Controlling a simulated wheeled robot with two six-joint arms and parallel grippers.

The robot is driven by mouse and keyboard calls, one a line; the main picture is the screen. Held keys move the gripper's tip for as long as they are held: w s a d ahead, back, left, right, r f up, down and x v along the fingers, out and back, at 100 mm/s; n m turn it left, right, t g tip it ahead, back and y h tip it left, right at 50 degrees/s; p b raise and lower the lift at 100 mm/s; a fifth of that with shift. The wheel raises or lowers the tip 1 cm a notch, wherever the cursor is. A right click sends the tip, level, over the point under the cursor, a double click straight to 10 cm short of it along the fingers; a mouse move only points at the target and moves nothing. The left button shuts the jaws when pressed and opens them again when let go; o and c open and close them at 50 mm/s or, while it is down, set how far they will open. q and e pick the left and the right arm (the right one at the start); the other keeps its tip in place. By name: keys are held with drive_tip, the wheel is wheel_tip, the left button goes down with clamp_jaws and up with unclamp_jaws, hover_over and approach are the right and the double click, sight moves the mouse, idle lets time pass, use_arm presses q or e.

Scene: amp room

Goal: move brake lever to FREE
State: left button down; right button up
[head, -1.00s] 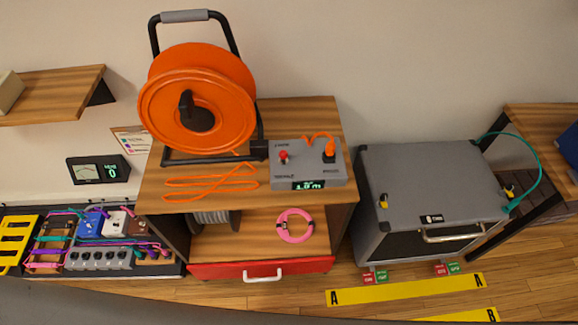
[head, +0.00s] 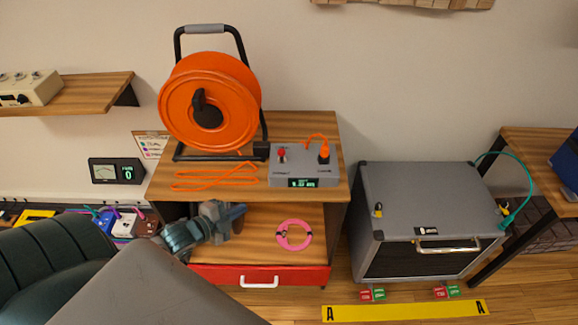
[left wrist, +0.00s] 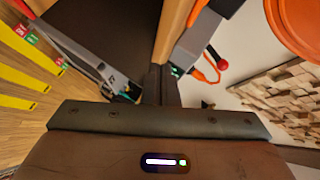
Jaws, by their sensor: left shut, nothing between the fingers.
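A small lever with a red knob (head: 282,153) stands on the grey control box (head: 300,178) on top of the wooden cabinet. It appears upright; its markings are too small to read. The red knob also shows in the left wrist view (left wrist: 222,65), beside the box (left wrist: 196,42). The box carries an orange plug and a green readout. My left gripper (head: 236,214) is shut and empty, in front of the cabinet's open shelf, below and left of the box. My right gripper is out of view.
An orange cable reel (head: 208,105) stands behind and left of the box, with loose orange cable (head: 215,178) before it. A pink coil (head: 293,235) lies on the shelf. A grey amp (head: 430,200) stands to the right, with red and green tabs by its casters.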

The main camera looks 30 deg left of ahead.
use_arm(q)
drive_tip(key=w+a+r+m+t+h, duration=0.2)
drive_tip(key=a+r+m+h, duration=0.2)
drive_tip(key=r+m, duration=0.3)
drive_tip(key=shift+a+r+t+h, duration=0.3)
drive_tip(key=shift+a+r+t, duration=0.05)
drive_tip(key=shift+a+t, duration=0.05)
drive_tip(key=shift+w, duration=0.1)
